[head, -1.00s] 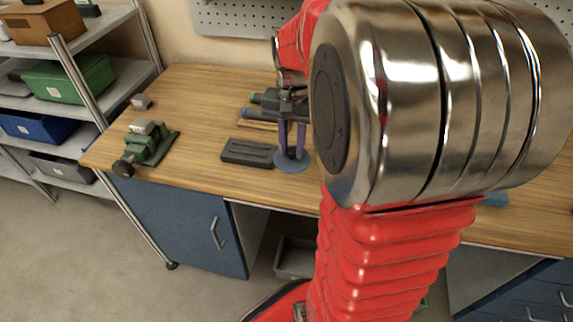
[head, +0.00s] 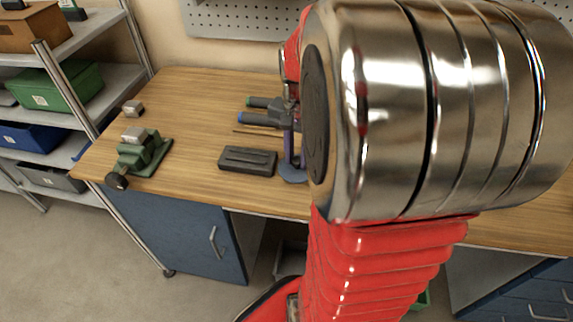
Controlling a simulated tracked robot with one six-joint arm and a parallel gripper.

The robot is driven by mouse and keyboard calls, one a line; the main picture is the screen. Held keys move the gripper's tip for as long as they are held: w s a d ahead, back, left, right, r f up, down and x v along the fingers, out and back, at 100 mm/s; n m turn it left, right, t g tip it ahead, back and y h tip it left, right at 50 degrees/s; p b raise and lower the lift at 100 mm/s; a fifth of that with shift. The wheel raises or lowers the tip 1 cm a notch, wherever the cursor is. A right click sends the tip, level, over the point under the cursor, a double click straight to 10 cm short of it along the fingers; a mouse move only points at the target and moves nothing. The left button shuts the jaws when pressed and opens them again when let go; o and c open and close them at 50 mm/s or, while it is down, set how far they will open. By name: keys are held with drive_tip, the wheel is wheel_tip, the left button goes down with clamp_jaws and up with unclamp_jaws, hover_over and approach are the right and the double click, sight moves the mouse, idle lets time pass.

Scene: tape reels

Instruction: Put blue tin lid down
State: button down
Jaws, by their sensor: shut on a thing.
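The blue tin lid (head: 292,174) shows in the head view as a flat blue disc, just left of the big metal joint of my arm. Its right part is hidden behind that joint. My gripper (head: 291,157) points down with its bluish fingers at the lid and is shut on it. The right finger is mostly hidden. The lid is low over the wooden bench (head: 205,190) near its front; I cannot tell whether it touches the bench top.
A dark slotted block (head: 247,160) lies close left of the lid. Behind are tools with green and blue ends (head: 260,112). A green vise (head: 145,150) and a small grey block (head: 133,107) stand at the left. Bare bench lies between vise and dark block. My arm hides much of the right.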

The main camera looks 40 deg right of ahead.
sight(296, 160)
drive_tip(key=shift+f, duration=1.35)
drive_tip(key=shift+f, duration=1.9)
drive_tip(key=c, duration=1.5)
unclamp_jaws()
wheel_tip(296, 160, up, 12)
drive_tip(key=shift+r, duration=0.1)
drive_tip(key=shift+a, duration=0.15)
